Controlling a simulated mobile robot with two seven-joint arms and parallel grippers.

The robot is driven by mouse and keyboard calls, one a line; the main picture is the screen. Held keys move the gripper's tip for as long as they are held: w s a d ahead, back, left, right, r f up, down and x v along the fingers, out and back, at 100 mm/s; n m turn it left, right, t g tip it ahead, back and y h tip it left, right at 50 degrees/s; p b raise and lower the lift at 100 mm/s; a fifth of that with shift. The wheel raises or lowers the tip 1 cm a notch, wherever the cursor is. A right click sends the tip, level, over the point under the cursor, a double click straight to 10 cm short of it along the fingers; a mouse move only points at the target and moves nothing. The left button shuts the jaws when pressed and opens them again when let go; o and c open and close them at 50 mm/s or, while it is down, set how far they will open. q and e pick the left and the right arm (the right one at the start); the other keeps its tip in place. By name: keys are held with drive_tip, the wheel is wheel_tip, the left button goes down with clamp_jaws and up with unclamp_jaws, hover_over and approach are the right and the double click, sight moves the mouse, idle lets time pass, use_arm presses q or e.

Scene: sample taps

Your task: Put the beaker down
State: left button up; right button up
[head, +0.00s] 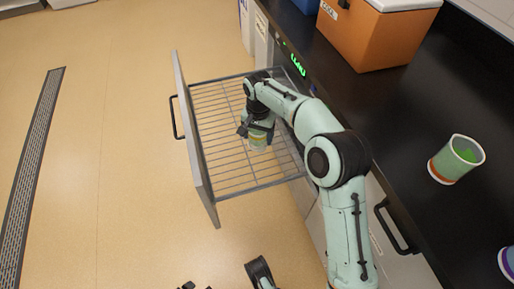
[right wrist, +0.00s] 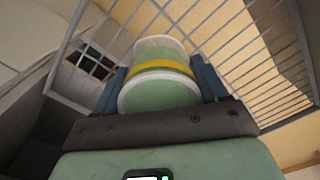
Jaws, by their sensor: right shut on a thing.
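The beaker (head: 257,144) is pale green with a yellow band. My right gripper (head: 258,132) is shut on it inside the pulled-out wire drawer (head: 216,122). In the right wrist view the beaker (right wrist: 160,92) sits between the two fingers, with the wire bars beyond it. I cannot tell whether its base touches the wires. Only dark tips of what looks like my left gripper (head: 190,286) show at the bottom edge of the head view.
Another green cup with an orange band (head: 456,159) stands on the black counter (head: 400,120). A purple-banded cup (head: 509,262) is cut off at the right edge. An orange cool box (head: 368,35) stands farther back. The floor left of the drawer is clear.

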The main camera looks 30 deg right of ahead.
wheel_tip(320, 180, down, 4)
drive_tip(key=shift+f+b, duration=0.2)
drive_tip(key=shift+b, duration=0.3)
use_arm(q)
drive_tip(key=shift+s+a+f, duration=0.1)
drive_tip(key=shift+a+f, duration=0.2)
drive_tip(key=shift+f, duration=0.35)
drive_tip(key=shift+a+f, duration=0.25)
drive_tip(key=shift+f, duration=0.35)
use_arm(e)
drive_tip(key=shift+f, duration=1.2)
use_arm(q)
drive_tip(key=shift+f+b, duration=0.1)
drive_tip(key=shift+b, duration=0.2)
use_arm(e)
drive_tip(key=shift+f, duration=0.15)
drive_tip(key=o, duration=1.1)
